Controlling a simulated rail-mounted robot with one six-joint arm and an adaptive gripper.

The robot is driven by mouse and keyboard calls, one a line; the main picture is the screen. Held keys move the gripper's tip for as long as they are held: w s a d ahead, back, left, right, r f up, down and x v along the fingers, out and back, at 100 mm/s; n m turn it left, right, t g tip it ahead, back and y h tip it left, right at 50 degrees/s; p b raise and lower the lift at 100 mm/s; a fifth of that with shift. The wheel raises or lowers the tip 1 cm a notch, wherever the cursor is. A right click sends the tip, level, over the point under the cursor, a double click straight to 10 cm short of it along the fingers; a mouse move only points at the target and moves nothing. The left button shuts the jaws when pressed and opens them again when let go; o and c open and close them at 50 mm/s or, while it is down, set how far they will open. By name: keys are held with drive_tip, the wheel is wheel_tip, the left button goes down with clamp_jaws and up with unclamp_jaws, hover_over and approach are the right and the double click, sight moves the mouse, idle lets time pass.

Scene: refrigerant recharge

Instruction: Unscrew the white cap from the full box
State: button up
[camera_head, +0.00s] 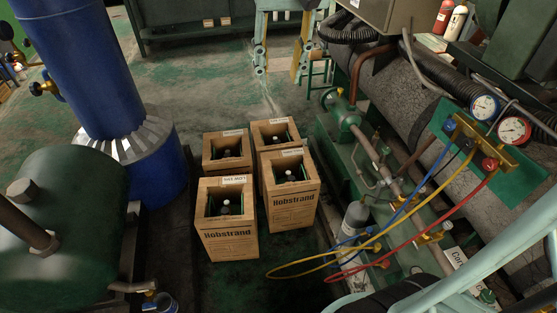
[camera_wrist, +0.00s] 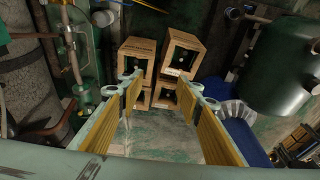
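Each holds a dark cylinder with a small light top; the front-left cap (camera_head: 224,205) and front-right cap (camera_head: 290,174) look whitish. White labels sit on the rims, too small to read, so I cannot tell which box is full. My gripper (camera_head: 278,68) is beyond the boxes, apart from them. In the wrist view my gripper (camera_wrist: 160,97) is open and empty, pointing toward the boxes (camera_wrist: 138,46).
A blue column (camera_head: 85,70) and green tank (camera_head: 70,225) stand left. At right are a gauge manifold (camera_head: 480,145) with blue, yellow and red hoses, a grey cylinder (camera_head: 355,218) and green pipework.

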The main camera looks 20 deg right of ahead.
drive_tip(key=w+d+f+m, duration=0.1)
drive_tip(key=w+d+f, duration=0.1)
drive_tip(key=w+f, duration=0.45)
drive_tip(key=w+d+f, duration=0.3)
drive_tip(key=w, duration=0.7)
drive_tip(key=m+g+p, duration=0.2)
drive_tip(key=m+g, duration=0.1)
drive_tip(key=m, duration=0.2)
hover_over(288, 172)
wheel_tip(288, 172, down, 63)
drive_tip(key=shift+s+f, duration=0.1)
drive_tip(key=shift+f, duration=0.1)
drive_tip(key=shift+f, duration=0.1)
drive_tip(key=shift+f+b, duration=0.85)
drive_tip(key=shift+f, duration=3.4)
drive_tip(key=shift+f+b, duration=0.15)
drive_tip(key=shift+b, duration=0.25)
